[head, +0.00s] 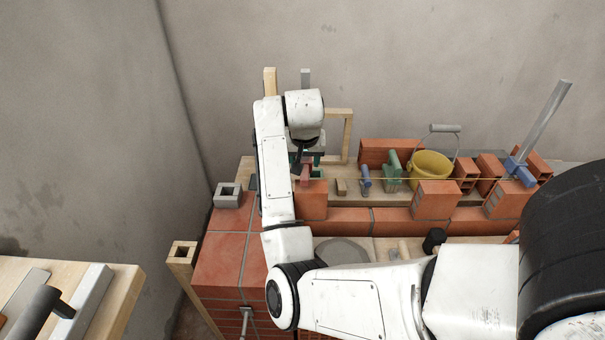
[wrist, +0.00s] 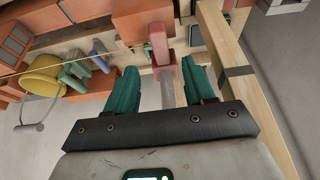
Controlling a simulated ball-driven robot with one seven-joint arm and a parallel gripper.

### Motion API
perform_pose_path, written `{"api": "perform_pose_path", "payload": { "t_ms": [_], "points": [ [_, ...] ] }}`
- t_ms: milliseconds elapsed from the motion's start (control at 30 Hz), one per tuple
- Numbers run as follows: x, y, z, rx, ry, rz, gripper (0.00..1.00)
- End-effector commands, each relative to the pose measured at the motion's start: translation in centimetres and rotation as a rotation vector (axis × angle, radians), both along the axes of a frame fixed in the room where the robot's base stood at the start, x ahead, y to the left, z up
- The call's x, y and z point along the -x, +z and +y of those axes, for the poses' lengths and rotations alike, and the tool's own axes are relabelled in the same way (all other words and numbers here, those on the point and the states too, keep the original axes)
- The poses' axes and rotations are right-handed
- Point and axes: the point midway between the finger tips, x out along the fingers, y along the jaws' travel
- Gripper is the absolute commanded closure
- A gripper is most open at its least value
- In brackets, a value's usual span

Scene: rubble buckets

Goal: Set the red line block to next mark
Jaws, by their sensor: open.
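The red line block (wrist: 159,45) shows between and just beyond my fingertips in the wrist view, with a grey bar running behind it towards my palm. In the head view, a small part of the red line block (head: 305,173) shows beside my gripper. My gripper (wrist: 160,68) has green fingers, spread apart with a gap on both sides of the block and bar. In the head view my gripper (head: 311,160) points down over the left end of the wall, partly hidden by my arm. A wooden post (wrist: 228,70) with a dark band stands right of the fingers in the wrist view.
A yellow line (head: 420,179) runs to a blue block (head: 520,170) on a tilted grey bar (head: 543,122). A yellow bucket (head: 430,165), bricks (head: 388,151) and tools stand behind the wall. A grey hollow block (head: 228,195) sits left. A wooden frame (head: 346,135) stands behind my gripper.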

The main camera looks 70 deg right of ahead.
Motion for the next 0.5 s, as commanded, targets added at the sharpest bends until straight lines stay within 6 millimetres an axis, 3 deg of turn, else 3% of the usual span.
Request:
{"api": "perform_pose_path", "payload": {
  "t_ms": [300,500],
  "points": [
    [-0.8,-5.3,-2.0,-0.002,0.001,0.001,0.47],
    [-1.1,-7.0,-2.7,0.000,0.002,0.001,0.47]
  ]
}}
